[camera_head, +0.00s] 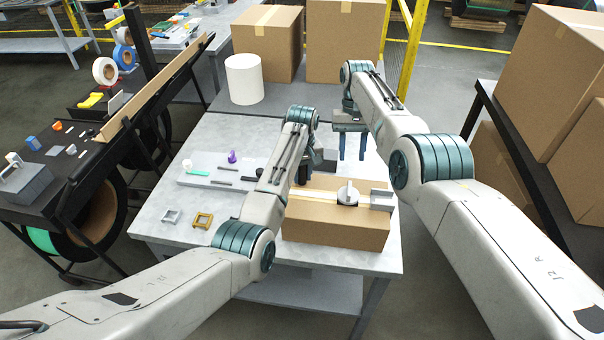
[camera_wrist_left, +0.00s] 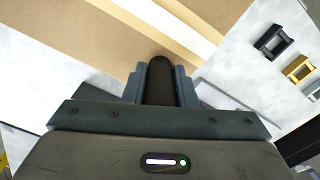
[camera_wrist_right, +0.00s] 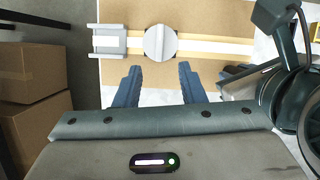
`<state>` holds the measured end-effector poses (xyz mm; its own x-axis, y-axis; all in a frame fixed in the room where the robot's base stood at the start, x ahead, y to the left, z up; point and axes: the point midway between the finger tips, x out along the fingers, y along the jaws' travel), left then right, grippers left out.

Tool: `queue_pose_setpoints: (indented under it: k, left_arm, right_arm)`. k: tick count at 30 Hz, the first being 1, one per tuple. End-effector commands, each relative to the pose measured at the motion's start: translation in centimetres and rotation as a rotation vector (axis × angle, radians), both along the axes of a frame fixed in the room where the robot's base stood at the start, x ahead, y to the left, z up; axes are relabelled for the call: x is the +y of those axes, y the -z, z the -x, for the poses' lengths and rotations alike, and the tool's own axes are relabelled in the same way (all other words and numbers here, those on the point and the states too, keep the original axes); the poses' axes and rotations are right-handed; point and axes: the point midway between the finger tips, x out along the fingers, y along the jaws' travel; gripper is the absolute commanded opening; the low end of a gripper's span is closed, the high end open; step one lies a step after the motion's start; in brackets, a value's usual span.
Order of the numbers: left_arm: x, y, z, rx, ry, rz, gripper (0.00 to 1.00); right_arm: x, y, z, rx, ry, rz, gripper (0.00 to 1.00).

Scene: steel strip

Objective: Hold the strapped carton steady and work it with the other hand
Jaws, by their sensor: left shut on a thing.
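The brown strapped carton (camera_head: 335,230) lies on the grey table, with a pale strap (camera_head: 310,196) along its top. A silver disc-shaped piece (camera_head: 348,194) and a grey block (camera_head: 381,201) sit on the strap. They also show in the right wrist view, as the disc (camera_wrist_right: 160,43) and the block (camera_wrist_right: 109,40). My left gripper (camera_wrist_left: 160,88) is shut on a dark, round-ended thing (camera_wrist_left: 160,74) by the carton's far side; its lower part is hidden. My right gripper (camera_head: 350,146) is open and empty, beyond and above the carton. Its fingers (camera_wrist_right: 157,84) stand wide apart.
Grey (camera_head: 172,216) and yellow (camera_head: 203,220) square frames lie left of the carton. A pale board (camera_head: 200,165) with small parts lies behind them. A white cylinder (camera_head: 244,80) and large cartons (camera_head: 268,45) stand at the back. A shelf with cartons (camera_head: 560,75) is at the right.

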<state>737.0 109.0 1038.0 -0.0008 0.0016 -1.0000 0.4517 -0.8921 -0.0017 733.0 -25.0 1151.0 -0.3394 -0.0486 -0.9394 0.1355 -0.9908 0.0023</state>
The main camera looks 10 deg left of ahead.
Motion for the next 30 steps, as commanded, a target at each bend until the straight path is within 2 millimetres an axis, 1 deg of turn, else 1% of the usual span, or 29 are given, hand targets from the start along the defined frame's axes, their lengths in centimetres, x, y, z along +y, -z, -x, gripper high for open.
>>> queue_pose_setpoints:
  k: [5,6,8,9,10,11,14,17,22,26,30]
  left_arm:
    - [0.1,0.1,0.0,0.001,-0.001,-0.003,0.00]
    - [0.1,0.1,0.0,0.001,-0.001,-0.003,0.00]
    - [0.1,0.1,0.0,0.001,-0.001,-0.003,0.00]
    - [0.1,0.1,0.0,0.001,-0.001,-0.003,0.00]
    - [0.1,0.1,0.0,0.001,-0.001,-0.003,0.00]
    - [0.1,0.1,0.0,0.001,-0.001,-0.003,0.00]
    - [0.1,0.1,0.0,0.001,-0.001,-0.003,0.00]
    - [0.1,0.1,0.0,0.001,-0.001,-0.003,0.00]
    - [0.1,0.1,0.1,0.001,-0.001,-0.003,0.00]
    - [0.1,0.1,0.1,0.002,-0.001,-0.004,0.00]
    - [0.1,0.1,0.1,0.003,-0.001,-0.003,0.00]
  right_arm:
    - [0.0,0.0,0.0,0.000,0.000,0.000,0.36]
    - [0.0,0.0,0.0,0.000,0.000,0.000,0.28]
    - [-0.1,0.1,0.0,0.000,0.004,-0.006,0.17]
    - [-0.2,0.3,-0.1,-0.001,0.011,-0.015,0.09]
    - [-0.4,0.4,-0.2,-0.003,0.018,-0.026,0.03]
    - [-0.6,0.6,-0.3,-0.005,0.027,-0.041,0.00]
    - [-1.6,1.5,-0.8,-0.015,0.073,-0.117,0.00]
    - [-3.1,2.5,-1.4,-0.037,0.135,-0.225,0.00]
    - [-6.4,3.7,-1.6,-0.091,0.230,-0.415,0.00]
    - [-9.2,4.1,-0.9,-0.139,0.279,-0.542,0.00]
    - [-12.0,3.8,0.8,-0.195,0.301,-0.662,0.00]
